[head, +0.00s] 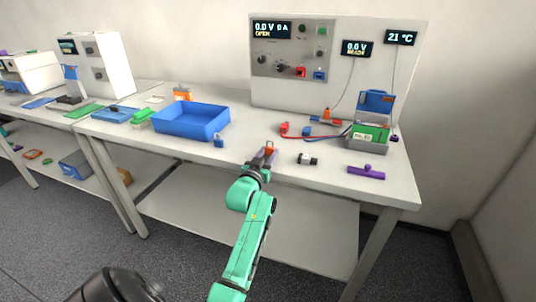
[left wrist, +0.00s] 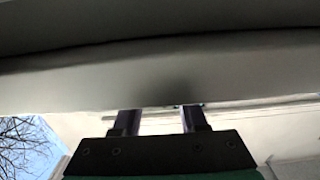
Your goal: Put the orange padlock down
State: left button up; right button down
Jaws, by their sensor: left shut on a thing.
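My left gripper (head: 265,157) reaches up to the front edge of the white bench. In the left wrist view the two fingers (left wrist: 161,119) stand apart below a broad grey surface; the padlock cannot be made out there. My right gripper is not in view.
The white bench (head: 240,163) carries a blue tray (head: 190,121), a blue padlock (head: 218,141), a black-and-white cylinder (head: 307,159), a purple T-shaped piece (head: 366,172) and a green battery (head: 369,134). A cycler panel (head: 292,48) stands behind.

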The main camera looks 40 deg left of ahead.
pick_arm(q)
jog(key=o, duration=1.1)
